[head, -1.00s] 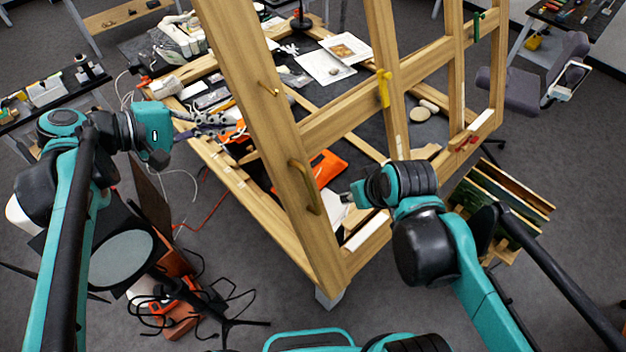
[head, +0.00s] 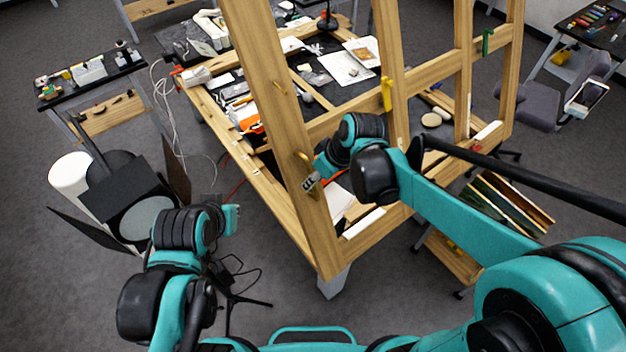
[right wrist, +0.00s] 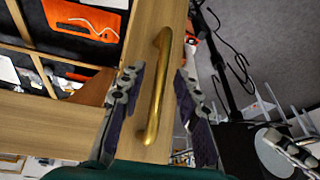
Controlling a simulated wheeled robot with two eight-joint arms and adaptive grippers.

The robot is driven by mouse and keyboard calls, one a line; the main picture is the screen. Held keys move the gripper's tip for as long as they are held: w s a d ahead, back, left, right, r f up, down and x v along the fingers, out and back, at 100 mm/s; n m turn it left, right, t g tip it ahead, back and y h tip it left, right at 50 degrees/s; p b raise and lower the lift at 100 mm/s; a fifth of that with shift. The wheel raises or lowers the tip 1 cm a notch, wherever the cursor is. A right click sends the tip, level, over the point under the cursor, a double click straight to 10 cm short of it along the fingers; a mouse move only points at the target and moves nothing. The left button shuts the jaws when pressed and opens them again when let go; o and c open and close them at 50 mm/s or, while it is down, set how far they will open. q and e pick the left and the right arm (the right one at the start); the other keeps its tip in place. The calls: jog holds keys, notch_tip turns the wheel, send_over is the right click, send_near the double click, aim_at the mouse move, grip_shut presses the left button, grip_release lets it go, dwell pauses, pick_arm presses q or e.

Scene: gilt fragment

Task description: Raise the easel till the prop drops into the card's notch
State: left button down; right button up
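The wooden easel frame (head: 250,80) slants up over the table bed. A brass handle (head: 303,158) sits on its near post. My right gripper (head: 311,183) is at this handle. In the right wrist view its two fingers (right wrist: 157,115) are apart, one on each side of the brass handle (right wrist: 158,85), with visible gaps. My left gripper (head: 232,217) is left of the easel, low and away from it; its fingers are not clear. I cannot make out the prop or the notched card.
Papers and tools lie on the dark table bed (head: 310,110) behind the frame. A lamp with black flaps (head: 125,205) and a black stand are at the left, near my left arm. A rack of panels (head: 505,205) stands at the right. Grey floor is open in front.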

jog(key=shift+x, duration=1)
grip_shut()
jog(key=shift+d, duration=0.1)
